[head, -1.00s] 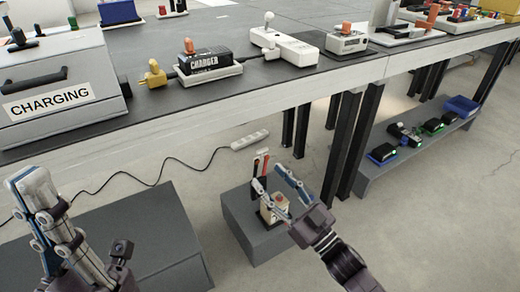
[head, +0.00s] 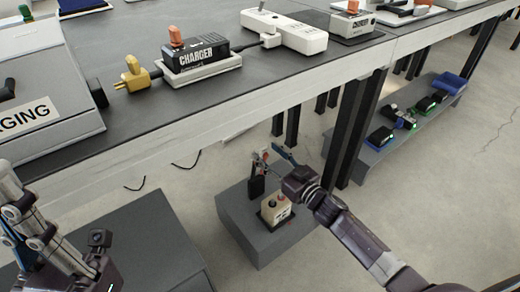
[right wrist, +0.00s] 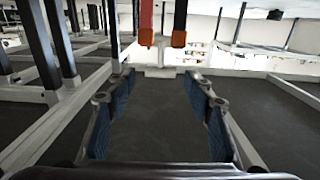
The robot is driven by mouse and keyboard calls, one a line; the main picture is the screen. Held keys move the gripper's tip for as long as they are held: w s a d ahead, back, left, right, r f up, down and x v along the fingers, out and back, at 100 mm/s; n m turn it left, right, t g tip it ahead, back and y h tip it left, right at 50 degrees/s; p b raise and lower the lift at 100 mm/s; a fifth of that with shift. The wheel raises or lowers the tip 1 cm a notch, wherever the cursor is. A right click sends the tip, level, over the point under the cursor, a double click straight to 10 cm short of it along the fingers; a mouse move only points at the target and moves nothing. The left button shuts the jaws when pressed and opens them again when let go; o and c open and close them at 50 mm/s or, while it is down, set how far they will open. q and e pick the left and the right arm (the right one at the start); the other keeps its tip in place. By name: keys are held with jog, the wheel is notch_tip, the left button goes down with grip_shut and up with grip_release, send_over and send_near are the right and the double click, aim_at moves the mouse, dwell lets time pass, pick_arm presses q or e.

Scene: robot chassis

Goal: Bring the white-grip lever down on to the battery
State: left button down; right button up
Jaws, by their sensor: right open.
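A small cream block with a red top (head: 275,207), which looks like the battery, sits on a grey plinth (head: 232,211) under the bench. A black upright part (head: 256,188) stands behind it. My right gripper (head: 272,156) is by the top of that upright, above and behind the block. The white-grip lever is hard to make out there among the fingers. In the right wrist view my fingers (right wrist: 160,100) are spread with nothing between the pads. A red bar (right wrist: 146,22) and a dark bar with an orange end (right wrist: 180,22) show beyond them. My left gripper (head: 22,243) is at the lower left, its tips unclear.
The bench (head: 130,57) above carries a charger (head: 200,58), a yellow plug (head: 134,76), a white power unit (head: 284,32) and a charging box (head: 40,120). Black bench legs (head: 350,125) stand right of the plinth. A low shelf (head: 400,135) holds several packs. The floor at right is open.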

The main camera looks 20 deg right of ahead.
aim_at(262, 149)
jog(key=shift+b+x, duration=0.45)
jog(key=shift+x, duration=1.4)
grip_shut()
